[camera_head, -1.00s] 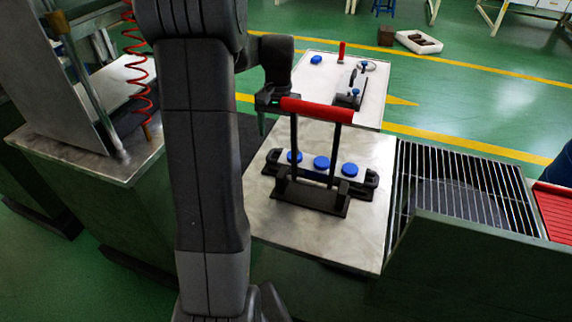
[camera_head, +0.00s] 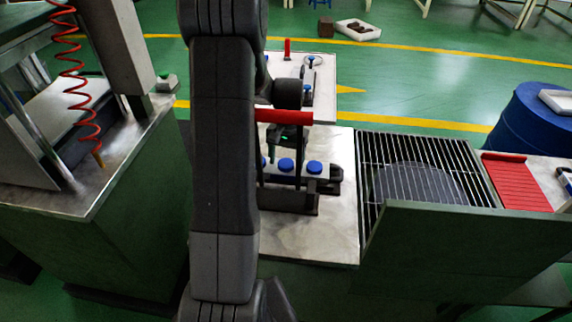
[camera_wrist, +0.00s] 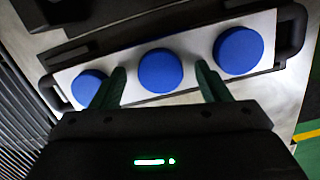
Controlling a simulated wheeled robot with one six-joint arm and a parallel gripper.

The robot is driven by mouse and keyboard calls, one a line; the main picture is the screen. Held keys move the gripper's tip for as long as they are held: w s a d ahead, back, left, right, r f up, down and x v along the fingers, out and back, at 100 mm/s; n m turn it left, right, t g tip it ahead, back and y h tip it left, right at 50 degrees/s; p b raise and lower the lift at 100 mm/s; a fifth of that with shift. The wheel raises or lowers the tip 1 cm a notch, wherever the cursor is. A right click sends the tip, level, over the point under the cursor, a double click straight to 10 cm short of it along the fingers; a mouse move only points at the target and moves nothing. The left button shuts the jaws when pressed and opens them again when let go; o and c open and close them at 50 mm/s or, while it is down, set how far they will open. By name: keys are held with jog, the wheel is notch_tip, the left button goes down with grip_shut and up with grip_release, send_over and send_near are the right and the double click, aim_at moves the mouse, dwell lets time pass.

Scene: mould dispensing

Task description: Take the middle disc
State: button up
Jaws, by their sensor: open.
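Three blue discs sit in a row on a white strip (camera_wrist: 117,81) in a black holder (camera_wrist: 291,32) with end handles. The middle disc (camera_wrist: 160,70) also shows in the head view (camera_head: 286,165). One outer disc (camera_wrist: 238,50) is right of it and the other (camera_wrist: 88,87) left of it in the wrist view. My gripper (camera_wrist: 161,82) is open and empty, with one finger on each side of the middle disc in that view. I cannot tell its height above the disc. In the head view my arm partly hides the leftmost disc (camera_head: 263,162).
A black frame with a red handle (camera_head: 284,116) stands in front of the holder, close to my gripper. A metal grate (camera_head: 410,165) lies to the right. Bare metal tabletop (camera_head: 320,225) is free in front. A second table (camera_head: 325,90) with small tools is behind.

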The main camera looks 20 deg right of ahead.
jog(key=shift+f, duration=0.15)
jog(key=c, duration=1.1)
jog(key=shift+o, duration=0.2)
